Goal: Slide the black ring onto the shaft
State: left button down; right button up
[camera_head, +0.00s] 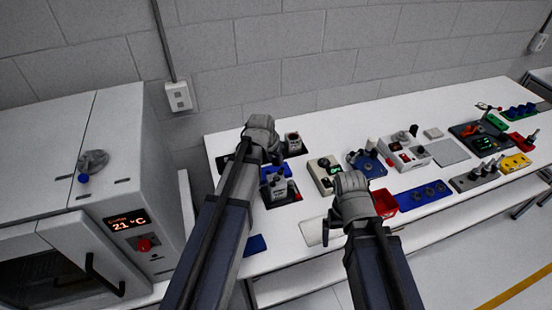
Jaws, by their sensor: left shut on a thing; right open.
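My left gripper (271,156) reaches over the left end of the white workbench (310,232). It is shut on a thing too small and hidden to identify. Just below it, a grey metal unit (278,188) stands on a black mat at the bench's front left. A second grey unit (293,141) stands behind, just right of the gripper. I cannot tell which unit carries the shaft, and I cannot make out the black ring. My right gripper (328,232) is near the bench's front edge, right of the mat. It is open, with its fingers partly hidden behind the wrist.
More tools and trays fill the bench's right end. An oven (140,230) stands at left.

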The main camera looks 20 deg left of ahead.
pick_arm(q)
jog(key=shift+s+a+f, duration=0.1)
jog(key=shift+s, duration=0.05)
jog(key=shift+f+b, duration=0.2)
jog(key=shift+b, duration=0.25)
jog(key=shift+f+b, duration=1.9)
jog(key=shift+f, duration=0.05)
jog(key=shift+f+b, duration=0.3)
jog(key=shift+f+b, duration=0.95)
jog(key=shift+f, duration=0.05)
jog(key=shift+c, duration=2.2)
grip_release()
jog(key=shift+o, duration=0.4)
